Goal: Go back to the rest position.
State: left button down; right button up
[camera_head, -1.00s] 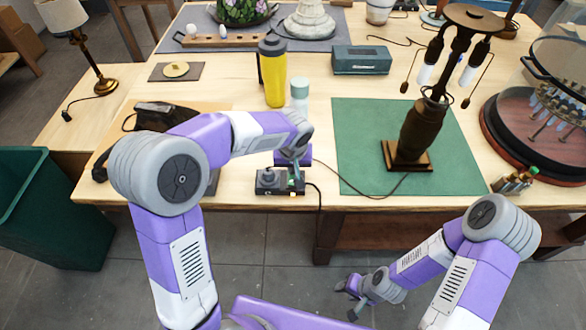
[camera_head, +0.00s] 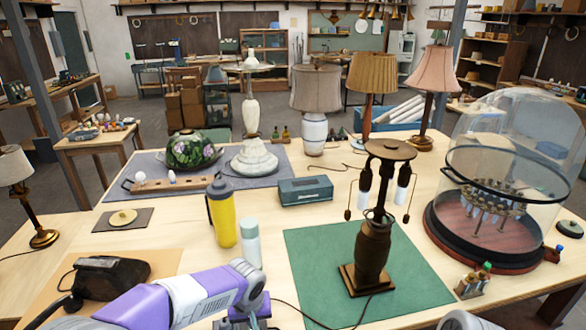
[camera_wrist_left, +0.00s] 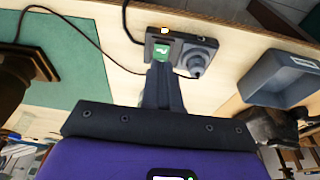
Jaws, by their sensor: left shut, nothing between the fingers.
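My left gripper (camera_wrist_left: 161,78) is shut and empty in the left wrist view. Its fingertips point at a small dark device with a green display (camera_wrist_left: 163,50) and a round knob (camera_wrist_left: 195,64) near the table edge; I cannot tell whether they touch it. In the head view my left forearm comes in at the bottom, and the gripper (camera_head: 248,314) is partly cut off by the lower edge. The device is mostly out of that view. My right gripper is not in view; only a bit of the right arm shows at the bottom edge.
A dark lamp base (camera_head: 373,257) stands on a green mat (camera_head: 315,257). A yellow bottle (camera_head: 224,218) and a pale bottle (camera_head: 250,243) stand close beyond my left forearm. A glass dome (camera_head: 520,150) stands at right.

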pick_arm(q)
jog(key=s+d+f+g+h, duration=0.1)
jog(key=s+f, duration=0.1)
jog(key=f, duration=0.4)
jog(key=s+d+f+m+h, duration=0.1)
jog(key=s+f, duration=0.1)
jog(key=f, duration=0.3)
jog(key=s+d+f+g+h, duration=0.1)
jog(key=s+f, duration=0.2)
jog(key=f, duration=0.3)
jog(key=s+f+n+h, duration=0.1)
jog(key=s+f, duration=1.1)
jog(key=s, duration=0.1)
jog(key=shift+a+b, duration=0.25)
jog(key=shift+b, duration=0.1)
jog(key=shift+w, duration=0.1)
